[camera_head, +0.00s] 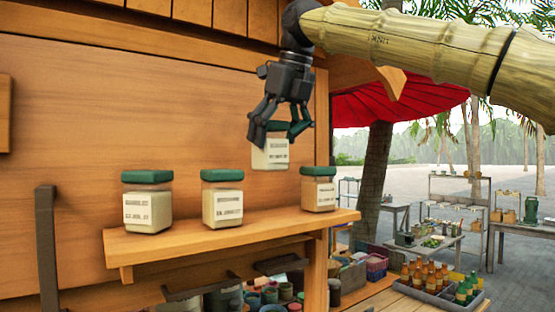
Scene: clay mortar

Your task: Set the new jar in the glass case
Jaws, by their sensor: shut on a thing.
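My gripper (281,132) is shut on a jar (270,154) with a green lid, pale contents and a white label. It points down, its fingers around the lid. The held jar is upright, raised, and appears above the gap between the middle and right jars. Three similar green-lidded jars stand on an open wooden shelf (195,248): a left jar (148,203), a middle jar (222,200) and a right jar (318,191). No glass case is distinguishable in this view. The held jar's depth relative to the shelf is hard to judge.
A wooden wall (90,110) rises behind the shelf. A dark upright bar (47,250) stands at the left. Below are several small pots and dark bins. A grey crate of bottles (440,287) sits lower right, with outdoor tables beyond a tree trunk (372,180).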

